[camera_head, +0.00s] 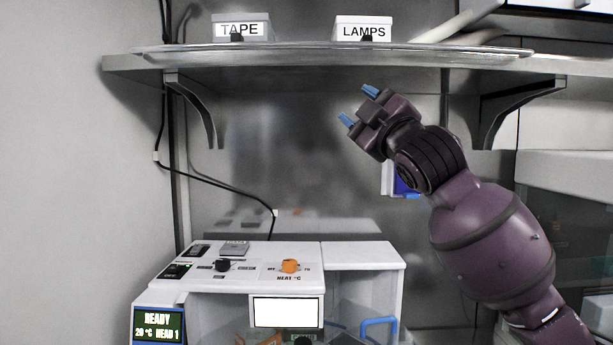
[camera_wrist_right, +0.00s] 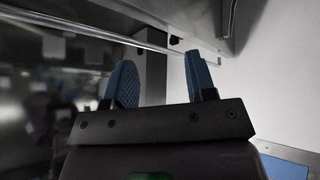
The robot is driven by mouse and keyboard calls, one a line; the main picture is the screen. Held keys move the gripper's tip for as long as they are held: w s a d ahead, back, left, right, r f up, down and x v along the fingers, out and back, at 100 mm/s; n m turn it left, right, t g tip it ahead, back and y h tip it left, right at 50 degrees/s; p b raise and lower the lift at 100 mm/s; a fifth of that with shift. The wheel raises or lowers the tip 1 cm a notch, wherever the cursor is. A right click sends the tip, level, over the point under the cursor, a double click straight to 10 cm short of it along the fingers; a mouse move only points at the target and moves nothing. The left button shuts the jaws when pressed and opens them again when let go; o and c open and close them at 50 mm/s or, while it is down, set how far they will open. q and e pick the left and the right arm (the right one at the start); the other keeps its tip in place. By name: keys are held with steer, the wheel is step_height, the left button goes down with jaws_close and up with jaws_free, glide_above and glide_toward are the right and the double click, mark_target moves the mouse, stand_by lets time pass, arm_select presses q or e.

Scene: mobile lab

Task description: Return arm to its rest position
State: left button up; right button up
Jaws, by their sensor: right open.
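My right arm (camera_head: 490,240) comes in from the lower right in the head view, purple and raised. My right gripper (camera_head: 359,106) is up below the shelf, pointing to the upper left. Its two blue fingertips are apart with nothing between them. In the right wrist view the gripper (camera_wrist_right: 160,82) also shows open and empty, close under the shelf's underside. My left gripper is not in view.
A metal shelf (camera_head: 300,68) holds a TAPE box (camera_head: 241,27) and a LAMPS box (camera_head: 363,30). A white machine (camera_head: 225,285) with an orange knob (camera_head: 290,265) stands below. A bracket (camera_head: 510,100) is right of the gripper. Free space lies left of the gripper.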

steer(key=s+d+f+m+g+h, duration=0.1)
steer(key=d+f+m+h, duration=0.2)
steer(key=f, duration=1.1)
steer(key=s+d+f+m+h, duration=0.1)
steer(key=d+f+m, duration=0.3)
steer(key=f, duration=0.9)
steer(key=s+d+f+m+g+h, duration=0.1)
steer(key=d+f+m+h, duration=0.2)
steer(key=f, duration=1.1)
steer(key=s+d+f+m+g+h, duration=0.1)
steer(key=s+d+f+m+g, duration=0.1)
steer(key=s+f, duration=0.7)
steer(key=s+d+f+m+g+h, duration=0.1)
steer(key=s+d+f+m+g, duration=0.1)
steer(key=s+f, duration=0.8)
steer(key=s+d+f+m+g+h, duration=0.2)
steer(key=s+f, duration=0.7)
steer(key=f, duration=0.5)
steer(key=shift+s+d+m+g, duration=0.35)
steer(key=shift+d+g, duration=0.25)
steer(key=shift+d, duration=0.65)
